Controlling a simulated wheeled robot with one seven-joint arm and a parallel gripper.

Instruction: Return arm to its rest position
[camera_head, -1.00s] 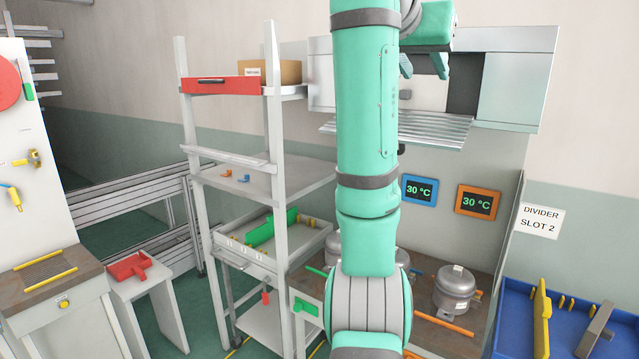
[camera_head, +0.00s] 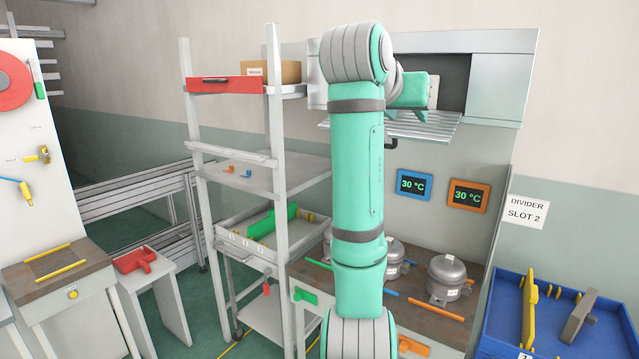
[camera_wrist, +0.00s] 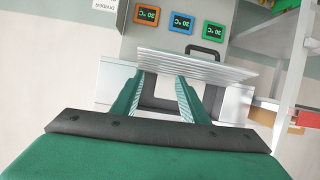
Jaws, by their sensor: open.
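My green arm rises through the middle of the head view and bends over at the top. My gripper (camera_head: 405,116) points away to the right, in front of the metal hood (camera_head: 495,80) on the back wall. In the wrist view my gripper (camera_wrist: 158,95) shows two green fingers spread apart with nothing between them. Beyond the fingers lie the slatted metal shelf (camera_wrist: 195,66) and the hood's dark opening. The fingers appear apart from the hood, though the exact gap cannot be told.
Compressors (camera_head: 446,278) stand on the brown bench below my arm. A white shelf rack (camera_head: 275,200) is close on the left. A blue bin (camera_head: 490,325) with dividers is at the right. Temperature displays (camera_head: 414,185) hang on the wall.

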